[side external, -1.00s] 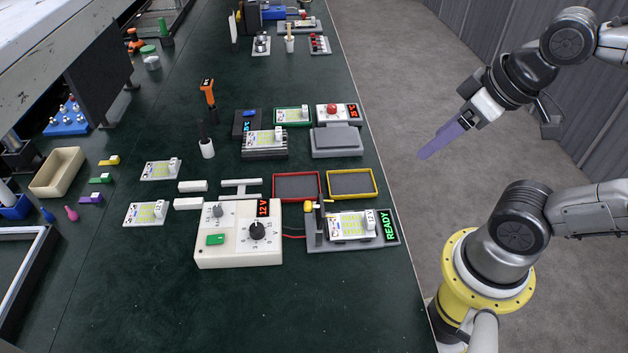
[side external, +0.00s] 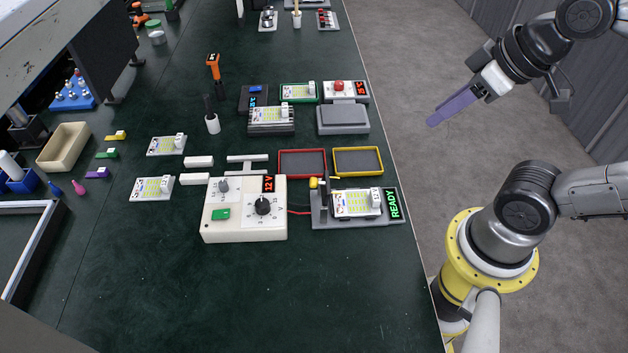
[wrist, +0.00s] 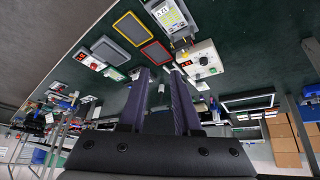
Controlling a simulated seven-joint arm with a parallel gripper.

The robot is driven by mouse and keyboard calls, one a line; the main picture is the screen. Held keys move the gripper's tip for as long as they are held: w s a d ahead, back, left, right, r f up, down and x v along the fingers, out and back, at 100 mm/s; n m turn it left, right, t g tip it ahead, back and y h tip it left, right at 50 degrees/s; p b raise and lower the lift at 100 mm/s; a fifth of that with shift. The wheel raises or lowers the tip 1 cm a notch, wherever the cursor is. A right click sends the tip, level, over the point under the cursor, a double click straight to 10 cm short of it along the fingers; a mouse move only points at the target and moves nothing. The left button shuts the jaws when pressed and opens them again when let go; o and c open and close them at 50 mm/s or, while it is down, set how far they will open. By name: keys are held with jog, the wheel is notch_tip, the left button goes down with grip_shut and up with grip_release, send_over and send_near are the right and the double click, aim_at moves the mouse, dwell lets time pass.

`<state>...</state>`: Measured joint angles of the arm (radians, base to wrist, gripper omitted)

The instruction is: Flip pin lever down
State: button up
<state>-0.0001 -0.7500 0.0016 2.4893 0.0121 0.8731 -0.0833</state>
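The test fixture (side external: 357,219) is a grey base with a green READY display, at the table's right edge. A white board with yellow LED segments (side external: 352,203) lies on it. A lever with a yellow knob (side external: 314,184) stands beside a dark post at the fixture's left end; its exact angle is too small to tell. My gripper (side external: 440,117) is in the air right of the table, well apart from the fixture. In the wrist view my gripper's two purple fingers (wrist: 160,72) are spread with an empty gap. The board also shows there at the top (wrist: 171,14).
A white power supply (side external: 244,222) reading 12 V stands left of the fixture, joined by a red wire. Red (side external: 303,163) and yellow (side external: 358,161) trays lie behind. A grey block (side external: 342,120) stands farther back. The table's front is clear.

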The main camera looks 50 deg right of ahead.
jog(key=w+r, duration=0.1)
jog(key=w, duration=0.1)
jog(key=w+a+r+n, duration=0.1)
jog(key=w, duration=0.1)
jog(key=w+n, duration=0.1)
jog(key=w, duration=0.1)
jog(key=shift+a+r+t+y, duration=0.3)
jog(key=shift+r+t, duration=0.1)
grip_shut()
jog(key=w+a+f+n+g+y, duration=0.1)
jog(key=w+a+f+n, duration=0.25)
jog(key=w, duration=0.65)
jog(key=w+a+f+g, duration=0.1)
jog(key=w+a+f, duration=0.1)
jog(key=f, duration=0.3)
jog(key=w+a+f+g, duration=0.1)
jog(key=w+a+f, duration=0.1)
jog(key=f, duration=0.4)
jog(key=shift+w+a+n+g+y, duration=0.3)
jog(key=shift+a+n, duration=0.15)
jog(key=shift+a, duration=0.4)
jog(key=shift+f, duration=0.1)
